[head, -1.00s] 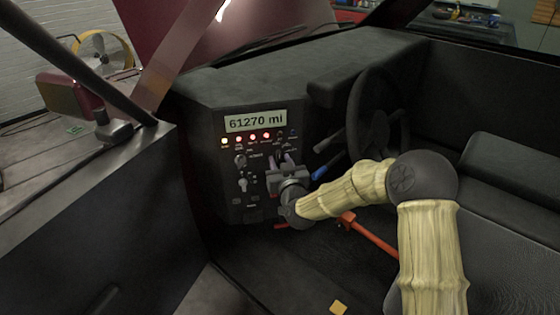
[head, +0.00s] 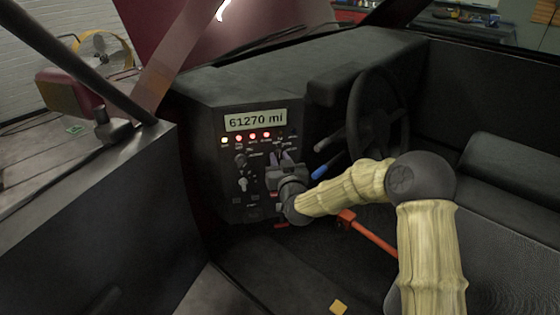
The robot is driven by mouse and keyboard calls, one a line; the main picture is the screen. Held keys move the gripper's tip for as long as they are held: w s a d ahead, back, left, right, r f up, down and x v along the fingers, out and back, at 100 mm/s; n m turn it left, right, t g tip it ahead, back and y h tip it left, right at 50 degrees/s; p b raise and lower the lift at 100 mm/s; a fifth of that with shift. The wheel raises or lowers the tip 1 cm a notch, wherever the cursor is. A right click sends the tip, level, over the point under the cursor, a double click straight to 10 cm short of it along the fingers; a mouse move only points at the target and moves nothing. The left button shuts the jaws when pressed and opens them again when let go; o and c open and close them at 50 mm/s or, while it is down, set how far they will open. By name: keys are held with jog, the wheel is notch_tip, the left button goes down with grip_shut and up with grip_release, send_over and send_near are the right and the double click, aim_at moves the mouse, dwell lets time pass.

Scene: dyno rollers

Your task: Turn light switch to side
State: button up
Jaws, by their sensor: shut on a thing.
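The dark control panel (head: 228,172) stands in the dashboard, left of the steering wheel, with a lit display (head: 256,120) reading 61270 mi and a row of small lights below it. My gripper (head: 285,157) is at the panel's right part, its fingers shut on a small control just under the lights. I take this control to be the light switch; it is mostly hidden between the fingers, and its setting cannot be told. A dark knob (head: 240,160) and a pale toggle (head: 243,184) show to the left of my gripper.
The steering wheel (head: 378,118) and a blue-tipped lever (head: 320,172) are close on the right of my gripper. A red-orange bar (head: 372,237) lies below my arm. The door (head: 95,215) bounds the left side, and a seat (head: 515,165) is at the right.

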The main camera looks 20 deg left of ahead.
jog(key=m+b, duration=0.2)
jog(key=m, duration=0.2)
jog(key=shift+d+f, duration=0.1)
jog(key=shift+f, duration=0.05)
jog(key=shift+m+b, duration=0.8)
jog(key=shift+m, duration=0.8)
jog(key=o, duration=0.7)
jog(key=v, duration=1.7)
jog(key=shift+s, duration=0.2)
